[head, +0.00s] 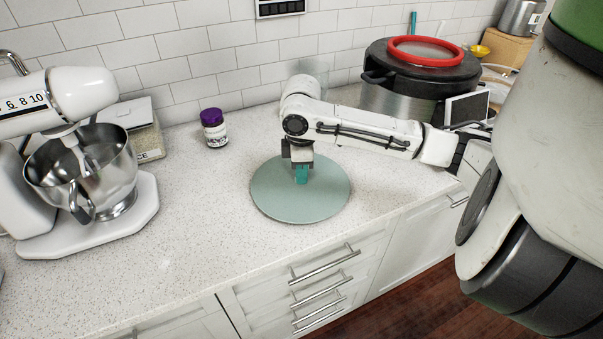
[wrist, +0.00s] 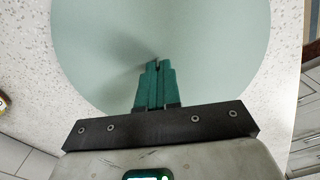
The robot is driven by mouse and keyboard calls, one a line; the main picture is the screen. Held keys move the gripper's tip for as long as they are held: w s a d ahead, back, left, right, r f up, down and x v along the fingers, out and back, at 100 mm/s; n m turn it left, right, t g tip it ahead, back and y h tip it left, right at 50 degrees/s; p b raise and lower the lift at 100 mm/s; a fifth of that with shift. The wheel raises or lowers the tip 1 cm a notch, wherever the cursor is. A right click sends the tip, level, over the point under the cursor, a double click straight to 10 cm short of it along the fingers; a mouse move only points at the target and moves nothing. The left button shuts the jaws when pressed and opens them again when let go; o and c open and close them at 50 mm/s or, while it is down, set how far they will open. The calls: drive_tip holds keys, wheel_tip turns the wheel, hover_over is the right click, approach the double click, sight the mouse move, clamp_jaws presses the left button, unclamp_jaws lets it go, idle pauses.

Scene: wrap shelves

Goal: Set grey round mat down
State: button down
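The grey round mat (head: 270,190), a flat grey-green disc, appears to lie level on the speckled countertop near its front edge. In the wrist view the mat (wrist: 95,45) fills the upper middle, its far part cut off by the frame. My gripper (head: 301,180) points down over the middle of the mat. Its teal fingers (wrist: 155,68) are together with only a thin slit at the tips. No part of the mat is seen between them, and I cannot tell whether the tips touch it. A shadow falls on the mat beside the tips.
A purple-lidded jar (head: 214,130) stands behind and left of the mat. A stand mixer (head: 95,205) is at the far left. A large dark pot with a red ring (head: 425,52) stands back right. The counter (head: 195,235) between mixer and mat is clear.

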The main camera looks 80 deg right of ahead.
drive_tip(key=shift+f, duration=0.4)
drive_tip(key=shift+f, duration=0.1)
drive_tip(key=c, duration=1.8)
unclamp_jaws()
drive_tip(key=shift+f, duration=0.1)
drive_tip(key=o, duration=0.5)
drive_tip(key=shift+c, duration=0.2)
wheel_tip(320, 180, up, 12)
drive_tip(key=shift+r, duration=0.25)
